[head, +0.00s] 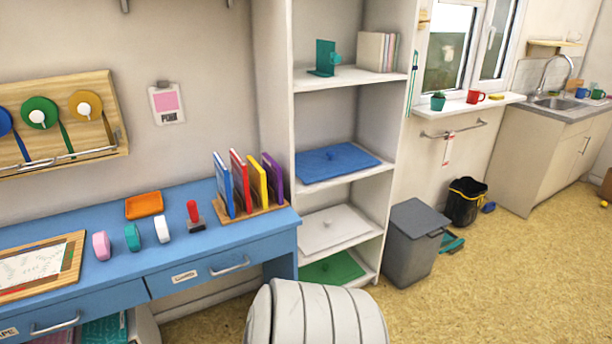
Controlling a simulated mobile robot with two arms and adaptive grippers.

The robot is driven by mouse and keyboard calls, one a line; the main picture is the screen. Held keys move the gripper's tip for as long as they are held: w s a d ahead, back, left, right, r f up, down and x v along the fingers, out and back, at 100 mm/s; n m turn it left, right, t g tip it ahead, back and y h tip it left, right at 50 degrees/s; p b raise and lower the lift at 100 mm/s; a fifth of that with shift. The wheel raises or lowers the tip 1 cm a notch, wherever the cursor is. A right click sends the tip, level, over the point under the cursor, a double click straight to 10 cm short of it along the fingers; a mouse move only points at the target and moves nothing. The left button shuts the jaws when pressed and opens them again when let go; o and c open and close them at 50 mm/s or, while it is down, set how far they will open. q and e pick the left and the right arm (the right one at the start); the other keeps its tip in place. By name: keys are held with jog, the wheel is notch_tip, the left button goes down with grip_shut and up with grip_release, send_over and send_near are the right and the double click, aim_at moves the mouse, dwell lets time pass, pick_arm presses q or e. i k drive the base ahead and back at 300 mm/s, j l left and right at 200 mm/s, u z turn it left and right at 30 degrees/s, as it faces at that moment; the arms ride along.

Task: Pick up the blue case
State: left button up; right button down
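A thin blue case (222,185) stands upright at the left end of a wooden rack (252,216) on the blue desk (130,262). Beside it in the rack stand a red case (239,178), a yellow case (257,183) and a purple case (273,177), with narrow gaps between them. The blue case's lower edge sits in the rack. Neither of my grippers is in view.
A red-handled stamp (194,213), tape rolls (132,238) and an orange tray (144,205) lie left of the rack. Shelves (340,180) rise close on its right; one holds a flat blue panel (336,162). A grey bin (415,243) stands on the floor.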

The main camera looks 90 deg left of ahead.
aim_at(222, 172)
jog(key=u, duration=1.95)
